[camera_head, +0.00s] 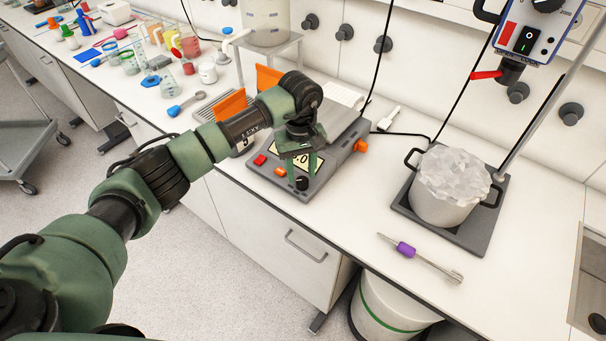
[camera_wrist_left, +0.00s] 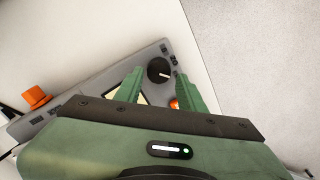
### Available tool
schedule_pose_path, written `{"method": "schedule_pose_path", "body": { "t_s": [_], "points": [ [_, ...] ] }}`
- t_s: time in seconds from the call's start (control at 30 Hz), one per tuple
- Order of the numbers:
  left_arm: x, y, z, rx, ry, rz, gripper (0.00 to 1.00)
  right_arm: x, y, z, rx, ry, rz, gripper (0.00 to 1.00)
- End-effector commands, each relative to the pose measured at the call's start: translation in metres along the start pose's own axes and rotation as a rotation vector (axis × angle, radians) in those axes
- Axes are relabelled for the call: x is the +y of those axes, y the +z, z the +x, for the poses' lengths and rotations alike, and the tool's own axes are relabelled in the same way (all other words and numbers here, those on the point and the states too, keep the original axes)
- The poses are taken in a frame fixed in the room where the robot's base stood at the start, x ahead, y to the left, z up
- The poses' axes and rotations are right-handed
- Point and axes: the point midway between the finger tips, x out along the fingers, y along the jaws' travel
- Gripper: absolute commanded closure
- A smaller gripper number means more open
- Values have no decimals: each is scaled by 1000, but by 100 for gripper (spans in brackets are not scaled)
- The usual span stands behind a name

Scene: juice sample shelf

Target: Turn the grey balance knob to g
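The grey balance (camera_head: 326,173) sits on the bench with a lit display partly covered by my gripper. Its knob (camera_head: 302,184) looks black, on the front panel near the front corner; it also shows in the left wrist view (camera_wrist_left: 158,70) with a white pointer line. Small marks near it are too small to read. My left gripper (camera_head: 300,170) hangs above the front panel, fingers pointing down. In the left wrist view my left gripper (camera_wrist_left: 159,75) is open, and the knob appears between the fingertips; I cannot tell whether they touch it. My right gripper is not in view.
Orange pieces (camera_head: 230,106) stand behind my arm. A pot of ice (camera_head: 448,185) stands on a dark plate at right. Glassware (camera_head: 130,62) stands at left.

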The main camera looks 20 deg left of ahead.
Motion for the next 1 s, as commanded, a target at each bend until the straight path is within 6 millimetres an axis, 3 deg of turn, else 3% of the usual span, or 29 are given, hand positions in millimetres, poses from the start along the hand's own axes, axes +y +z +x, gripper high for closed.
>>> {"method": "schedule_pose_path", "body": {
  "t_s": [0.2,0.53,0.67,0.7,1.0],
  "points": [
    [1,1,24,-2,1,0,60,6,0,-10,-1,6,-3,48],
    [1,0,29,1,2,0,60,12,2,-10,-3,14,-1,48],
    [1,0,29,1,2,0,97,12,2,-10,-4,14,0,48],
    [1,0,29,1,2,0,100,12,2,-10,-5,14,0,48],
    [1,0,30,0,3,-28,100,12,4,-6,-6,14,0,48]
  ]
}}
